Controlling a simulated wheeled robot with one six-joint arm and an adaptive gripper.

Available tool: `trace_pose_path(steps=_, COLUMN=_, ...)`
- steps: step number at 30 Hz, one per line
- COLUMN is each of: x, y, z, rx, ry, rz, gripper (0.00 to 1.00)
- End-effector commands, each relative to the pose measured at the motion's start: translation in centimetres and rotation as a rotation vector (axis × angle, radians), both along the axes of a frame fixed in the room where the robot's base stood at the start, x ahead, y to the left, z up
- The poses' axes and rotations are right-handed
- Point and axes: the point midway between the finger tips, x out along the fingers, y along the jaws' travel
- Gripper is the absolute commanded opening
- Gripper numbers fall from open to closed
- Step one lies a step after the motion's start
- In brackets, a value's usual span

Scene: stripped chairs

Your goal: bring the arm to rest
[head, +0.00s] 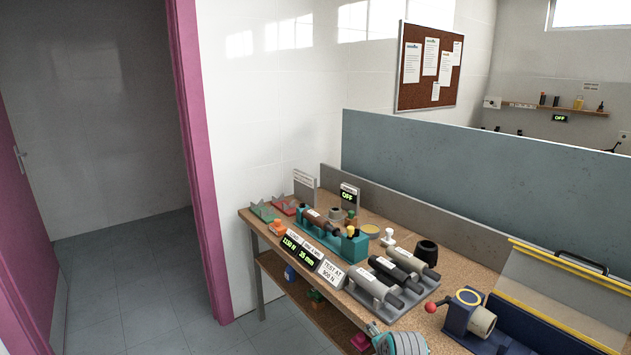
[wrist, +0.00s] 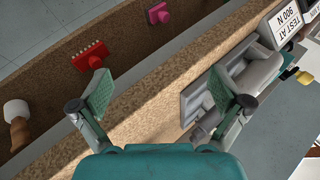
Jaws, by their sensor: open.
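My gripper (wrist: 160,92) is open and empty in the wrist view, its two green-padded fingers spread wide above the front edge of the workbench (wrist: 140,110). A grey rack (wrist: 190,98) holding grey cylinders lies just beyond and partly behind the right finger. In the head view part of my arm's teal end (head: 400,343) shows at the bottom edge, in front of the grey rack (head: 362,287); its fingers are mostly out of frame there. The rest of my arm is not in view.
A teal test fixture (head: 354,249) holds a cylinder, behind displays (head: 297,247) and a "TEST AT 900 N" sign (head: 332,272). A blue clamp (head: 458,318) with a red knob stands right. A lower shelf carries red (wrist: 88,57) and magenta (wrist: 158,14) pieces. Floor (head: 130,280) is clear left.

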Motion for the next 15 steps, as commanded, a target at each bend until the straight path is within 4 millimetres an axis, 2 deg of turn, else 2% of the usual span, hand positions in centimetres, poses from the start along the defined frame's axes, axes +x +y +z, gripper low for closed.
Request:
trace_pose_path(steps=1, x=-1.7, y=-0.1, z=-1.9, rx=-0.018, ry=-0.009, rz=0.017, gripper=1.0)
trace_pose_path(steps=6, x=-6.5, y=-0.3, z=-6.1, rx=-0.084, ry=-0.064, rz=0.08, gripper=1.0)
trace_pose_path(steps=15, x=-16.0, y=-0.6, z=-11.2, rx=-0.214, ry=-0.157, rz=0.187, gripper=1.0)
